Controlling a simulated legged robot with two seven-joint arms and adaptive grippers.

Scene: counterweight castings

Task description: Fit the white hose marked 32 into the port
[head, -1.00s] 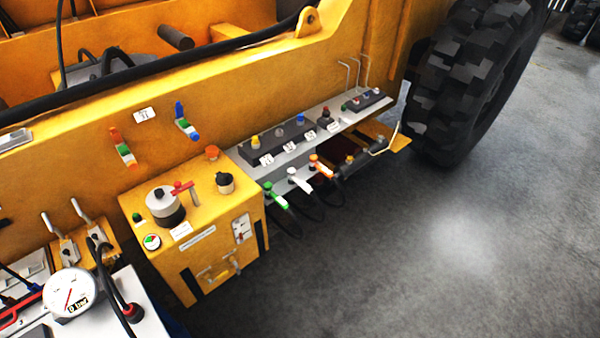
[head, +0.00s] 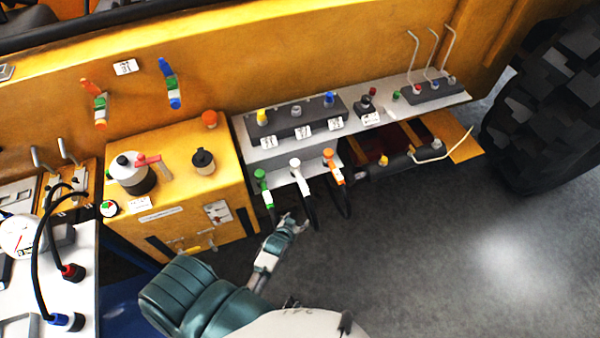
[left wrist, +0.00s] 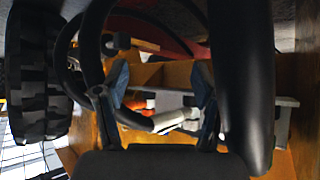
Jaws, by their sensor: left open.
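The white hose end (head: 298,173) hangs at the shelf's front edge between a green-ended hose (head: 261,186) and an orange-ended hose (head: 331,165). Above them, a dark block (head: 281,127) carries a yellow, a grey (head: 297,111) and a blue fitting, with white number tags below that are too small to read surely. My left gripper (head: 291,222) is open and empty, below the white hose end and apart from it. In the left wrist view, the white hose end (left wrist: 174,119) shows between the open fingers (left wrist: 161,82), farther off. My right gripper is not in view.
A yellow box with a handled valve (head: 140,175) stands left of the hoses. A second dark block (head: 433,91) and a cylinder (head: 385,172) lie right. A large tyre (head: 550,105) stands at far right. The floor (head: 430,250) is clear.

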